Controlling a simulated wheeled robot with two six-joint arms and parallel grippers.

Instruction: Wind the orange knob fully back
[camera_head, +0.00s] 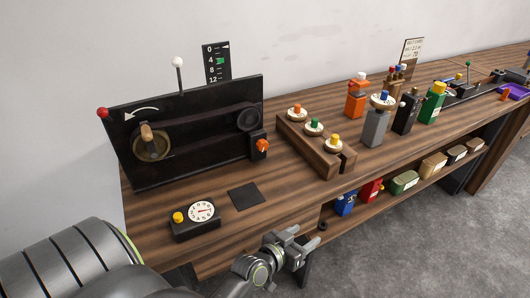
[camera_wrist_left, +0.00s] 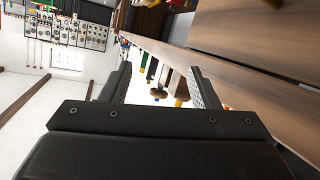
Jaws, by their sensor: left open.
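The orange knob (camera_head: 262,146) sits on a small black block at the right end of the upright black panel (camera_head: 190,165). The panel carries a dark belt, a brass wheel with a wooden crank handle (camera_head: 147,135) and a white curved arrow. A scale (camera_head: 216,62) marked 0 to 12 stands behind it. My left gripper (camera_head: 312,243) is in front of the bench's front edge, below and right of the knob and well apart from it. In the left wrist view its two fingers (camera_wrist_left: 160,85) are spread with nothing held between them. My right gripper does not show.
A dial box with a yellow button (camera_head: 195,220) and a flat black square (camera_head: 246,196) lie in front of the panel. A wooden block with colored knobs (camera_head: 310,150) stands to the right, with several colored dispensers beyond. A lower shelf holds small bins (camera_head: 404,183).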

